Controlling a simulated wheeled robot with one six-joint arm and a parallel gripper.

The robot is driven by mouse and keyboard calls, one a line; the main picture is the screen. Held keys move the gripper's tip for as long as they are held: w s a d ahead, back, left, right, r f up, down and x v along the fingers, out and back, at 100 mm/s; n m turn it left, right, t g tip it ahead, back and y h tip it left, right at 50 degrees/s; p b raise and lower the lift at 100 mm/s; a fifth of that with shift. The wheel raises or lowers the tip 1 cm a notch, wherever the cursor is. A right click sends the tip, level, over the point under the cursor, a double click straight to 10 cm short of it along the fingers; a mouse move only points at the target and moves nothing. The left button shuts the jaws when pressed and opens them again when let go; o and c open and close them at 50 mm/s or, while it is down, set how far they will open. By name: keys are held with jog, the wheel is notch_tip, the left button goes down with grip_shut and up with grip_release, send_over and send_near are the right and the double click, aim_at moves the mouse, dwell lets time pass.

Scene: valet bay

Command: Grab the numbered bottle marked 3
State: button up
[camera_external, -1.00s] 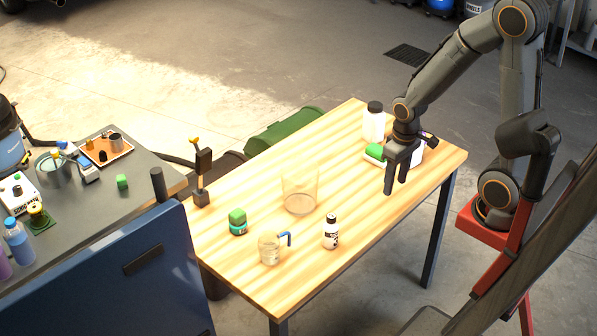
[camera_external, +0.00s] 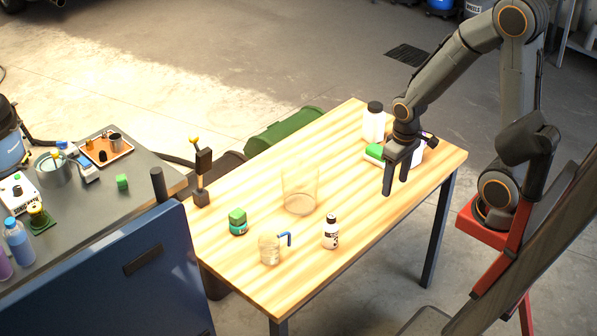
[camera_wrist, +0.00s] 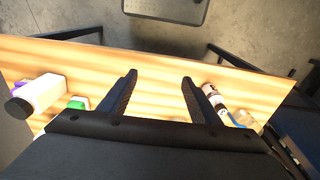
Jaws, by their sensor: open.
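A small white bottle (camera_external: 331,236) with a black cap and dark print stands upright near the front edge of the wooden table (camera_external: 250,262). Its number is too small to read. In the wrist view a white-and-black bottle (camera_wrist: 214,97) shows just right of the right finger, partly hidden. My gripper (camera_external: 395,184) is open and empty above the right part of the table, up and to the right of that bottle. Its two fingers (camera_wrist: 160,78) frame bare wood in the wrist view. A larger white bottle (camera_external: 373,125) with a black cap stands behind my gripper.
A clear container (camera_external: 300,190), a small glass beaker (camera_external: 268,250) with a blue item at its rim, and a green-and-teal object (camera_external: 238,222) stand left of the small bottle. A green-topped item (camera_external: 375,153) lies by my gripper. The table's front right is clear.

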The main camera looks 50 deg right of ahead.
jog(key=n+p, duration=0.2)
jog(key=n, duration=1.7)
send_over(331, 227)
jog(key=w+d, duration=0.1)
jog(key=d, duration=0.1)
jog(key=shift+g, duration=0.3)
notch_tip(331, 227, down, 4)
jog(key=shift+w+f, duration=0.1)
jog(key=shift+w, duration=0.05)
jog(key=shift+a+f+n, duration=0.3)
jog(key=shift+f, duration=0.1)
jog(key=f, duration=0.2)
jog(key=f+p, duration=0.2)
jog(key=f, duration=0.1)
jog(key=shift+s+a+f, duration=0.1)
jog(key=shift+s+f, duration=0.15)
jog(key=shift+f, duration=0.85)
jog(key=c, duration=1.2)
